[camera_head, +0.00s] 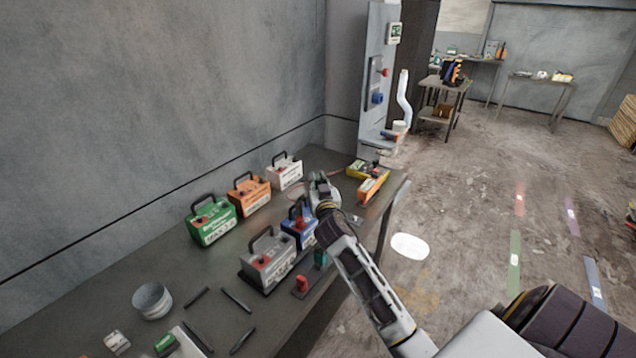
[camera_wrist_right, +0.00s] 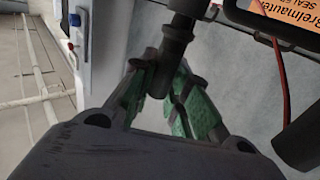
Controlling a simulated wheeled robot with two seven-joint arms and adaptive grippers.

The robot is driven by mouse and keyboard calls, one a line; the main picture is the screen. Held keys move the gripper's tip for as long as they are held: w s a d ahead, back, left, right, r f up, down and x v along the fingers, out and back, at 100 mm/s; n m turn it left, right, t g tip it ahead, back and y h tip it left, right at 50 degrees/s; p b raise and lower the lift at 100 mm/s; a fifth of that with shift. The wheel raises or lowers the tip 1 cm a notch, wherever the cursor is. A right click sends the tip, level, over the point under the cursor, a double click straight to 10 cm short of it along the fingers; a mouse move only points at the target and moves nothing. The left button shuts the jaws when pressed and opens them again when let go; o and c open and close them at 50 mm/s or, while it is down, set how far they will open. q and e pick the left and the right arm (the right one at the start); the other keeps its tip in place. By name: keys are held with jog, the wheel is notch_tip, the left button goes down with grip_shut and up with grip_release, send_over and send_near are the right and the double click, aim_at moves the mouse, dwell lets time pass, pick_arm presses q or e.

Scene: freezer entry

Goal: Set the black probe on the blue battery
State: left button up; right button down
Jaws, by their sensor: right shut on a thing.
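My right gripper (camera_head: 318,186) is above the far right part of the bench, just behind and above the blue battery (camera_head: 299,226). In the right wrist view its green-padded fingers (camera_wrist_right: 168,95) are closed around the black probe (camera_wrist_right: 176,42), a dark cylinder. In the head view the probe cannot be made out clearly at the gripper. My left gripper is not in view.
The bench (camera_head: 80,285) also carries a green battery (camera_head: 212,222), an orange battery (camera_head: 250,194), a white battery (camera_head: 285,170) and a grey battery (camera_head: 268,262). A red-topped piece (camera_head: 302,284) stands in front. A metal bowl (camera_head: 152,300) and several dark rods lie at left.

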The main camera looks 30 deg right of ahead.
jog(key=shift+f+b, duration=1.15)
jog(key=shift+f, duration=0.25)
dwell(0.6)
jog(key=c, duration=1.3)
grip_release()
jog(key=shift+s, duration=0.1)
jog(key=shift+v, duration=1)
jog(key=v, duration=0.9)
jog(key=shift+s+a, duration=0.2)
jog(key=shift+s, duration=0.15)
jog(key=shift+f, duration=0.1)
